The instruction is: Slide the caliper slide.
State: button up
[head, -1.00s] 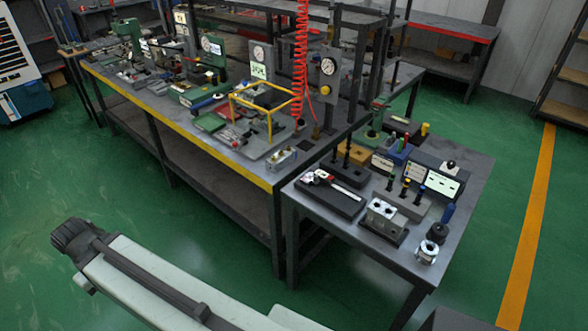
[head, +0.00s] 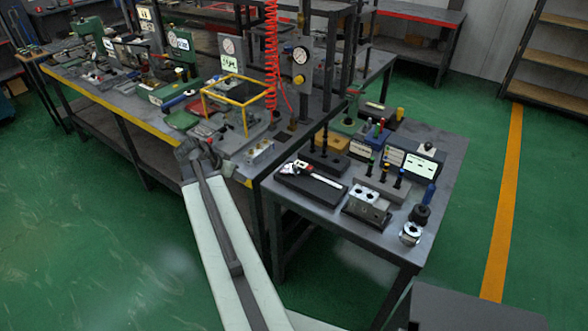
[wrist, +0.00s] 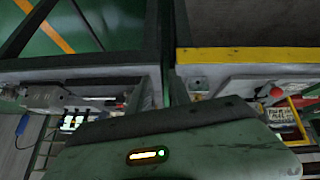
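The caliper (head: 318,177), white with a red and dark end at its left, lies on a dark block (head: 296,183) on the small side table, near its left front edge. Its slide is too small to make out clearly. My gripper (head: 196,150) is at the end of the raised arm, left of the caliper and apart from it, in front of the long bench in the picture. Whether its fingers are open or shut does not show. I cannot pick out the caliper for certain in the wrist view.
The small table (head: 345,232) also holds a metal valve block (head: 367,204), a dark box with a lit panel (head: 420,167) and several coloured-top pins. The long bench (head: 95,110) carries a yellow frame (head: 245,103). Green floor is clear at left.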

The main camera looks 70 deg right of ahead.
aim_at(293, 173)
jog(key=s+d+r+m+g+h, duration=0.15)
jog(key=s+d+m, duration=0.35)
jog(key=s+d, duration=0.65)
jog(key=shift+g, duration=0.35)
jog(key=b+x, duration=0.4)
jog(key=s+a+b+x, duration=0.1)
jog(key=b+x, duration=0.1)
jog(key=x, duration=0.1)
jog(key=shift+s+f, duration=0.1)
jog(key=shift+f, duration=0.05)
grip_shut()
